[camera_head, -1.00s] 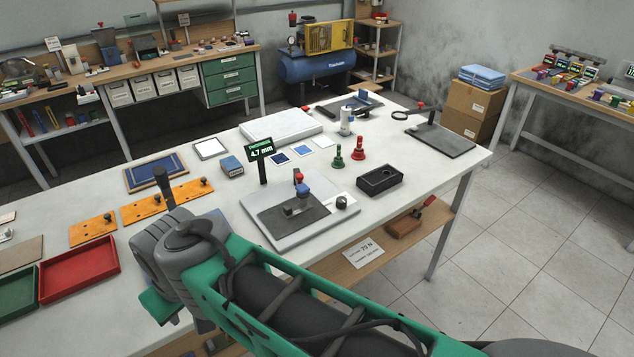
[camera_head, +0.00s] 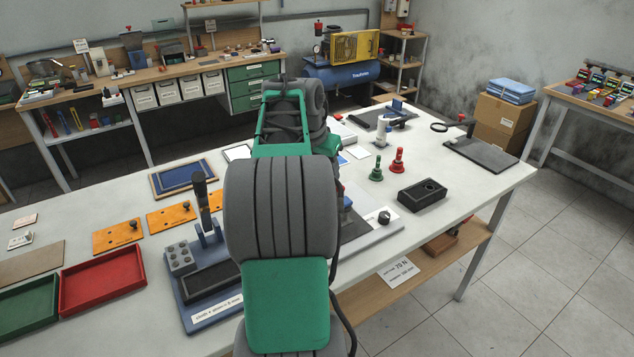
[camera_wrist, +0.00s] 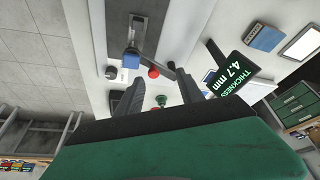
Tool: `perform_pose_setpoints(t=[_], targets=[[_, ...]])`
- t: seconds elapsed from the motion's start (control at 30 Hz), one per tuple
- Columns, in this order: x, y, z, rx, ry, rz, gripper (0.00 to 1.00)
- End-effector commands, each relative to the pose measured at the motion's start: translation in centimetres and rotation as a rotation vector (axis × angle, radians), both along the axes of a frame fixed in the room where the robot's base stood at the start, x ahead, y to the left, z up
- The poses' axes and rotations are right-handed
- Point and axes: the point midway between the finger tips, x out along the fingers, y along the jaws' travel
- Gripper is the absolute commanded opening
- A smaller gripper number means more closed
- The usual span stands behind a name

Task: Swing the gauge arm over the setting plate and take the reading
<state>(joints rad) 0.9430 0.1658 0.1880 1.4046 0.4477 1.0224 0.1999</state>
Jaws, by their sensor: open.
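The thickness gauge is mostly hidden behind my arm in the head view, where its pale base (camera_head: 372,236) and black knob (camera_head: 384,216) show at the right. In the wrist view its green display (camera_wrist: 232,72) reads "THICKNESS 4.7 mm". A grey plate (camera_wrist: 153,14) lies on the pale base, with a blue block (camera_wrist: 131,60) and a red round top (camera_wrist: 153,72) near it. My gripper (camera_wrist: 158,90) is open and empty, its fingers apart and pointing toward the gauge. I cannot tell whether a finger touches it. The setting plate cannot be singled out surely.
A blue fixture (camera_head: 208,285) stands left of my arm. Red (camera_head: 103,278) and green (camera_head: 28,305) trays lie at the left. A black box (camera_head: 422,194) and green (camera_head: 376,170) and red (camera_head: 398,160) handled pieces stand right of the gauge. The table's right end has free room.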

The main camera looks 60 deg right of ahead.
Motion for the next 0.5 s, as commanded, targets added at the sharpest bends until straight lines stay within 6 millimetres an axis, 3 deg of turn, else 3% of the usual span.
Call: perform_pose_setpoints(t=[0.03,0.1,0.5], targets=[[-1.4,-1.6,-0.4,-0.002,-0.003,-0.052,0.45],[-2.2,-2.6,-0.7,-0.005,-0.004,-0.085,0.45],[-2.5,-5.0,-6.7,-0.003,-0.004,-0.084,0.45]])
